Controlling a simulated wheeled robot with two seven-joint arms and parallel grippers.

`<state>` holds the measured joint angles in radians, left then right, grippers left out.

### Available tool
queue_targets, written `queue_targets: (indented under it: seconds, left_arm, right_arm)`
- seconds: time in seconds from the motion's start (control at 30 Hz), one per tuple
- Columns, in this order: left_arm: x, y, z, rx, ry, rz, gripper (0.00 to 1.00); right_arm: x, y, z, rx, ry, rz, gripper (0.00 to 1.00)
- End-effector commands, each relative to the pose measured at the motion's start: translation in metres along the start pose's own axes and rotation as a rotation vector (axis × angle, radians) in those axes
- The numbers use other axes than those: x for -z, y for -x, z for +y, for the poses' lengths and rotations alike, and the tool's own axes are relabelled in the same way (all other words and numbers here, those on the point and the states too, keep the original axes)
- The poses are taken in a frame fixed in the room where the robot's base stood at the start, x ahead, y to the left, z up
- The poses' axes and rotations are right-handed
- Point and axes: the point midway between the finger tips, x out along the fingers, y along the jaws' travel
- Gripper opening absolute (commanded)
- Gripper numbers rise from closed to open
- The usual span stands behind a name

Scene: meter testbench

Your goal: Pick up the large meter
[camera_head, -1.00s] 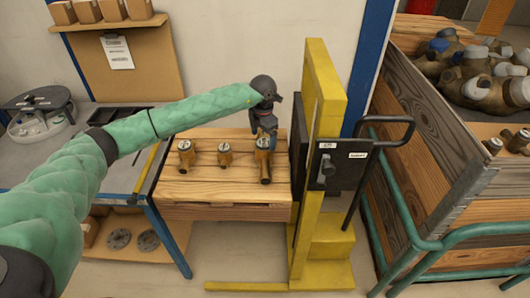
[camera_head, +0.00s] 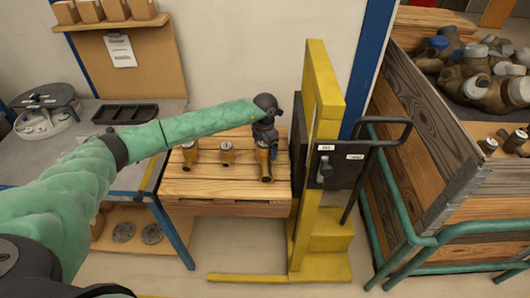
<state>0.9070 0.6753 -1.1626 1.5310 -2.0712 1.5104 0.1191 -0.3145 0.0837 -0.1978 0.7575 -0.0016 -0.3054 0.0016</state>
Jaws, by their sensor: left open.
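Three brass meters stand in a row on a wooden table (camera_head: 215,187). The large meter (camera_head: 265,172) is the rightmost, beside the yellow frame. A middle meter (camera_head: 227,154) and a left meter (camera_head: 189,154) stand to its left, their tops near my forearm. My left gripper (camera_head: 266,148) points down at the large meter's top, with its fingers around or just in front of the upper part. It is open; contact is too small to make out. My right gripper is not in view.
A yellow frame (camera_head: 322,110) with a black plate and handle (camera_head: 385,143) stands close right of the large meter. A wooden crate (camera_head: 440,130) holding many meters is farther right. A grey bench (camera_head: 60,147) with a black tray (camera_head: 125,114) is at left.

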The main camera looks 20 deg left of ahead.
Motion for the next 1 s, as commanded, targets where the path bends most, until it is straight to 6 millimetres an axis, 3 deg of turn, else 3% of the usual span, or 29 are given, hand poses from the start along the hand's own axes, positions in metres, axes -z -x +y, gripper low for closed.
queue_targets:
  seconds: [0.17,0.6,1.0]
  left_arm:
    - [0.0000,-0.0002,0.0001,0.000,0.000,0.000,0.88]
    - [0.0004,-0.0006,-0.0001,0.001,0.000,0.001,0.01]
    - [-0.0006,0.0046,0.0007,-0.001,0.001,-0.001,0.00]
  right_arm:
    - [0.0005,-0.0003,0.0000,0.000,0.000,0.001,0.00]
    - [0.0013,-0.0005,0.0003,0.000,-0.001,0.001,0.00]
    - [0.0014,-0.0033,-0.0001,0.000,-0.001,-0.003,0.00]
